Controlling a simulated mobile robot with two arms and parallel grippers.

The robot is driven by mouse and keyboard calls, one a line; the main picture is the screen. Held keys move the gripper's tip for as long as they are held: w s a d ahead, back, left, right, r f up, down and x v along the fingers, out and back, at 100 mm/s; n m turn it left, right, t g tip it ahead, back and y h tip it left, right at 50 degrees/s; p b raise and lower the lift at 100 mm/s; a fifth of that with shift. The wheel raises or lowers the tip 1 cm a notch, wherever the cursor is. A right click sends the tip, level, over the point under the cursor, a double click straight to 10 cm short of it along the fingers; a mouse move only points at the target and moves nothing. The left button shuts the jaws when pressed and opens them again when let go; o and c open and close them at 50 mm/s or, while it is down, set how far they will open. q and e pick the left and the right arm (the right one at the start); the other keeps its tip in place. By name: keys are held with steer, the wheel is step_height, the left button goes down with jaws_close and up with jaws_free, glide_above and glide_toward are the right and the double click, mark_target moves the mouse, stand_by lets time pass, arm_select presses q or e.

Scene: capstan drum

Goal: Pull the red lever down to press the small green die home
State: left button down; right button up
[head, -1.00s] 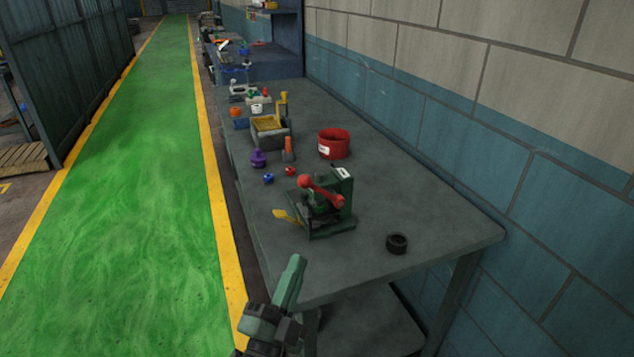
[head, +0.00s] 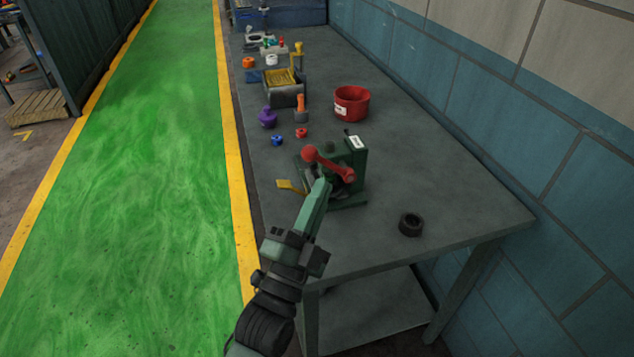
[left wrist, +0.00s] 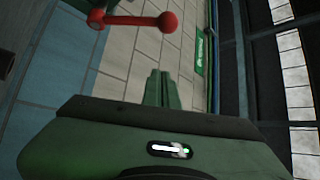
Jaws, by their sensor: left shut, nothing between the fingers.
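The green press (head: 357,160) stands on the grey workbench with a white label on its top. Its red lever (head: 332,165) ends in a round red knob at the left. My left gripper (head: 321,184) is shut and empty, its fingertips in front of the press and just below the lever in the head view. In the left wrist view the shut fingers (left wrist: 159,88) point toward the top, and the red lever (left wrist: 137,20) shows above them, apart from the tips. The small green die cannot be made out; the gripper covers part of the press. My right gripper is not in view.
A yellow piece (head: 291,186) lies left of the press, a black ring (head: 411,224) to its right. Behind are a red bin (head: 351,103), a purple knob (head: 267,118) and small blue and red parts. The bench (head: 450,190) is clear toward the right; a wall borders it.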

mark_target(318, 160)
arm_select(q)
steer(key=p+x, duration=0.2)
steer(key=x, duration=0.7)
steer(key=a+f, duration=0.2)
steer(key=a, duration=0.1)
steer(key=shift+w+a+f+p, duration=0.15)
steer(key=shift+a+f+p, duration=0.05)
steer(key=shift+a+p, duration=0.1)
steer(key=shift+d, duration=0.1)
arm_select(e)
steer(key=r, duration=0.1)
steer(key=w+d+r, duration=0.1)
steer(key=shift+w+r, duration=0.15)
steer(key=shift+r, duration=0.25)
